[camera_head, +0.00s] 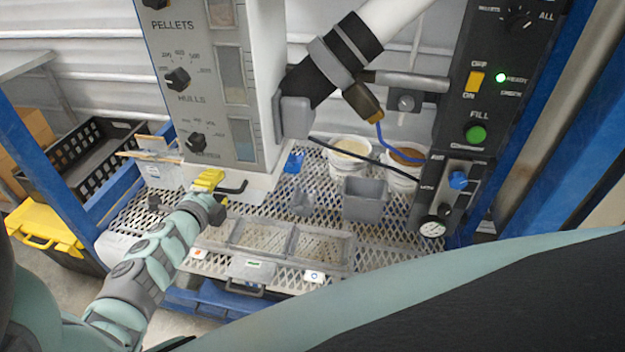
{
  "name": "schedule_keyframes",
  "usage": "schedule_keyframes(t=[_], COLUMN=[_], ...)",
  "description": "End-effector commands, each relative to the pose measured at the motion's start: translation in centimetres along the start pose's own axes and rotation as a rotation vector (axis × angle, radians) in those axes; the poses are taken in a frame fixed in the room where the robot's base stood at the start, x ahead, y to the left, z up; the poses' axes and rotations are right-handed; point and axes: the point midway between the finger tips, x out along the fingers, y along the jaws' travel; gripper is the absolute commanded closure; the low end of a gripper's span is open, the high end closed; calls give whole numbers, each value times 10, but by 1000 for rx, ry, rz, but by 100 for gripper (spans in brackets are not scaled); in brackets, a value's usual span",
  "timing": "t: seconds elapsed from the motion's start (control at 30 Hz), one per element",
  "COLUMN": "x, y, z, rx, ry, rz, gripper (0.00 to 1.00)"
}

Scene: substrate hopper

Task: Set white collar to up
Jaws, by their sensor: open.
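My gripper (213,203) is at the end of my teal arm, low in front of the dosing cabinet. It is open, small and partly dark, and I see nothing held in it. A yellow piece (208,179) and a black bent handle (234,187) are right beside it, at the white foot (255,184) of the cabinet. I cannot tell whether they touch the gripper. No part is clearly marked as the white collar. A white pipe (392,22) comes down at the top, with black bands and a grey ring (335,63) around its lower end.
The grey dial cabinet (195,75) stands above my gripper. A black control panel (490,95) with a green button is at right. Clear bins (290,240), a grey cup (363,198) and white buckets (349,155) stand on the mesh shelf. Blue posts (38,165) frame the sides.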

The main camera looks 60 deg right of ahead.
Motion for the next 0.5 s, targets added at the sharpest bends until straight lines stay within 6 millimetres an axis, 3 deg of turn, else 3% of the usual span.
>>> schedule_keyframes(t=[0.07,0.5], x=[0,0], y=[0,0], z=[-1,0], rx=[1,0], ry=[3,1], rz=[0,0], gripper=[54,99])
